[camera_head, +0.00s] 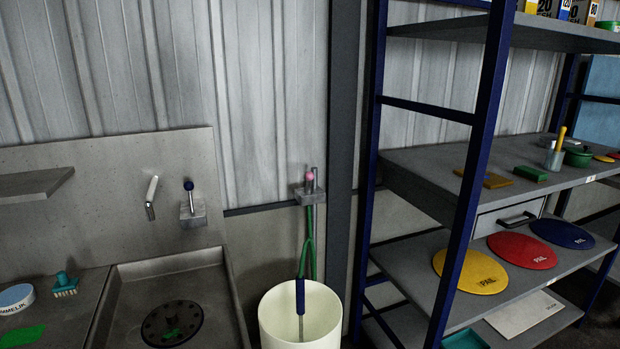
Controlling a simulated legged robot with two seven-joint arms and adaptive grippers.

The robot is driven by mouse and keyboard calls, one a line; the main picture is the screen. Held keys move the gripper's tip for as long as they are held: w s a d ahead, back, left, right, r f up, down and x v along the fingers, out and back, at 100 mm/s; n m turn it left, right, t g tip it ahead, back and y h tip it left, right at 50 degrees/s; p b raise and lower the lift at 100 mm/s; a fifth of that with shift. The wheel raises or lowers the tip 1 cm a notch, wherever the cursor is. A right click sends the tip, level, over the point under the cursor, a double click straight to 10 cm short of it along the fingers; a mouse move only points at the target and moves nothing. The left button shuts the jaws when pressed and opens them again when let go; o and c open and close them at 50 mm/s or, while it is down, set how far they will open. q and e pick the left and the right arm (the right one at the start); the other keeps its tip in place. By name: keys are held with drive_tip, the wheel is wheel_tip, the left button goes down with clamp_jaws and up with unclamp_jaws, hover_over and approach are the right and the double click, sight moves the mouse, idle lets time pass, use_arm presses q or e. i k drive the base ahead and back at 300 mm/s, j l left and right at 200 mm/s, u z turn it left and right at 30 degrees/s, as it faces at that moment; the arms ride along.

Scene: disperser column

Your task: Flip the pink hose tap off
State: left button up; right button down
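The pink hose tap (309,177) is a small pink knob on a grey wall bracket (311,194), in the middle of the head view. A green hose (308,240) hangs down from the bracket. Its blue nozzle (300,296) reaches into a white bucket (300,318) below. The knob is too small to tell its exact setting. Neither of my grippers shows in the head view.
A sink (172,300) with a blue-knobbed tap (188,186) and a spout (151,197) is at the left. A blue-framed shelf rack (470,180) with coloured lids stands at the right. The wall around the pink tap is clear.

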sight(309, 176)
drive_tip(key=i+l, duration=0.1)
drive_tip(key=i, duration=0.35)
drive_tip(key=i+u, duration=0.1)
drive_tip(key=i, duration=0.35)
drive_tip(key=u, duration=1.15)
